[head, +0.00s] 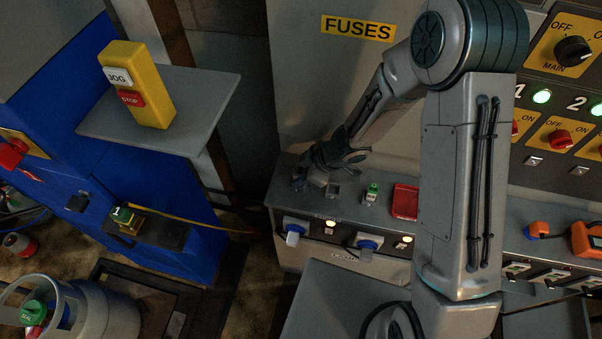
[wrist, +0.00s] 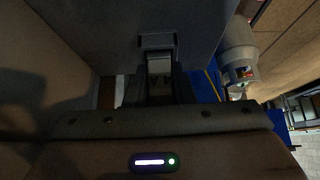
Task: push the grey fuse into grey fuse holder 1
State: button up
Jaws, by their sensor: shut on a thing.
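My gripper (head: 326,176) is low over the left end of the grey ledge (head: 345,204), under the FUSES sign. In the wrist view my gripper (wrist: 160,88) is shut on a small pale grey piece (wrist: 160,66), which I take for the grey fuse. A grey rectangular socket-like part (wrist: 158,41) is just beyond it, in line with it. I cannot tell how deep the fuse sits in it. In the head view, a small dark holder (head: 333,190) shows beside the fingers, and another (head: 298,180) is left of them. The fuse is hidden there by my gripper.
A green-topped piece (head: 372,193) and a red tray (head: 405,202) stand on the ledge to the right. Blue-and-white connectors (head: 295,230) stick out of the front below. A blue cabinet (head: 60,160) with a grey shelf (head: 195,95) is at the left.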

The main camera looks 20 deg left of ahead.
jog(key=shift+d+f+b, duration=0.1)
jog(key=shift+f+b, duration=0.2)
jog(key=shift+f, duration=0.2)
